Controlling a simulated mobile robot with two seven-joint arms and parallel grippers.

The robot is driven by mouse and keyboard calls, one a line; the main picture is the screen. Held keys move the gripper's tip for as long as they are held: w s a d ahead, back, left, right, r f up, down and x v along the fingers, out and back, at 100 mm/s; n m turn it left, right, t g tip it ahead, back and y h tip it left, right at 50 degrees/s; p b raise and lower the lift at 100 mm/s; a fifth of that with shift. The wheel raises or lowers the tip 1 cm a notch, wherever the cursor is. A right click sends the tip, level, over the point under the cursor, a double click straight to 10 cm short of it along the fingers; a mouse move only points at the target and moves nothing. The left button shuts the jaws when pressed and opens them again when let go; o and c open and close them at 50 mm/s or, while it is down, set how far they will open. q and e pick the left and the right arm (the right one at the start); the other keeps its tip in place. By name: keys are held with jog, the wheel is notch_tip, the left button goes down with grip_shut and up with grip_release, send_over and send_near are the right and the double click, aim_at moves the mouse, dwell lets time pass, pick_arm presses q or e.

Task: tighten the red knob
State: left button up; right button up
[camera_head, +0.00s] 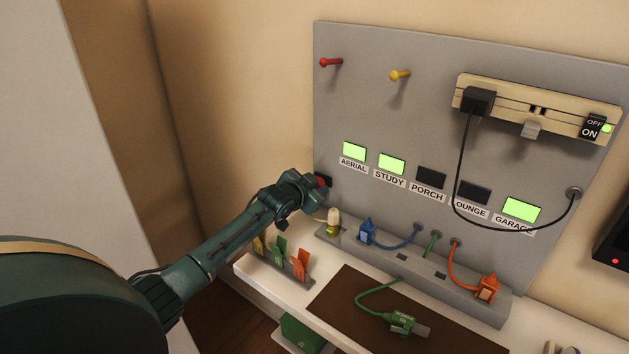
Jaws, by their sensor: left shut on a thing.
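The red knob (321,183) shows as a small patch of red at the left edge of the grey wall panel, beside a small black part. My left gripper (316,186) is shut on it and hides most of it. The knob's turn and how tight it sits cannot be made out. My right gripper is not in view.
The grey panel (365,110) carries a red peg (330,62), a yellow peg (400,75), labelled displays and a power strip (540,105). Below, blue (367,232) and orange (487,288) plugs sit on a grey ledge. A green plug (403,323) lies on a brown mat (340,305).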

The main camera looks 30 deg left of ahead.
pick_arm(q)
jog(key=shift+m+y, duration=0.4)
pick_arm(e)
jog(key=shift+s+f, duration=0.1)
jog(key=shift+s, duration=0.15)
pick_arm(q)
jog(key=o, duration=1)
notch_tip(320, 180, up, 10)
jog(key=shift+r, duration=0.1)
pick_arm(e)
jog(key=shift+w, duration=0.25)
